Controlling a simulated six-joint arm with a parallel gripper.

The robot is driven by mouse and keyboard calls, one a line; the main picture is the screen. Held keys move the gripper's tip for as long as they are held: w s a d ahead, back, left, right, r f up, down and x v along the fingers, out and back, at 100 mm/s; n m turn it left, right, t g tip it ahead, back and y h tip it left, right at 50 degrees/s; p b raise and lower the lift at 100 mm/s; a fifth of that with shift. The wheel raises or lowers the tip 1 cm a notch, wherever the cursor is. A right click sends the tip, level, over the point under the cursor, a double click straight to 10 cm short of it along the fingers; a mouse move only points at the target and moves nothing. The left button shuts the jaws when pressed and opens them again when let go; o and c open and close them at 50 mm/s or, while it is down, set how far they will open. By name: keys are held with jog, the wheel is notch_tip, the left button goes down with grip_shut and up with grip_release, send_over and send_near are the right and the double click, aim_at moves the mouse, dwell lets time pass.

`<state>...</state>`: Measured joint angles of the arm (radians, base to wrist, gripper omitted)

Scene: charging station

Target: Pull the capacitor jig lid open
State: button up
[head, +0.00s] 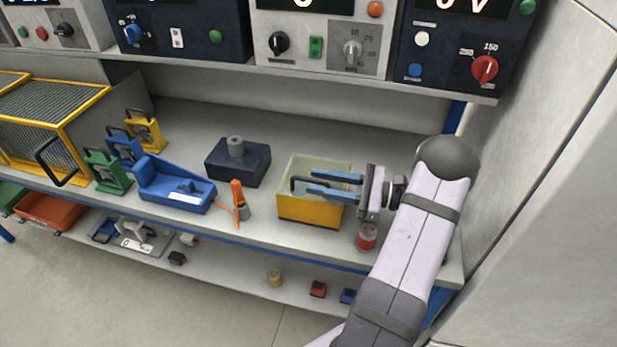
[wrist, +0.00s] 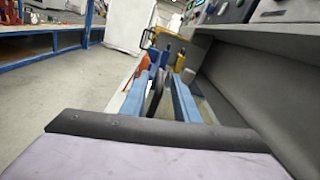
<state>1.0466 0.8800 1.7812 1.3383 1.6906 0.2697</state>
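The capacitor jig is a yellow box (head: 297,208) on the bench, right of centre in the head view. Its pale see-through lid (head: 305,164) appears to lie closed on top. A dark bar handle (head: 294,184) is at the lid's front side. My gripper (head: 312,181) reaches in from the right, with its two blue fingers apart at the handle. In the wrist view the fingers (wrist: 162,68) stand on either side of the dark handle (wrist: 154,92), with gaps visible. Whether a finger touches it is unclear. My fingers hide part of the lid and handle.
A dark block (head: 238,163) with a grey cylinder, an orange tool (head: 238,192) and a blue fixture (head: 175,190) stand left of the jig. A red-and-grey can (head: 367,238) is near the front edge below my gripper. Instrument panels hang above; a wall closes the right.

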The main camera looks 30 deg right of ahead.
aim_at(294, 177)
jog(key=shift+p+x, duration=0.4)
jog(key=shift+x, duration=1.35)
jog(key=shift+c, duration=0.4)
grip_shut()
jog(key=shift+r, duration=0.15)
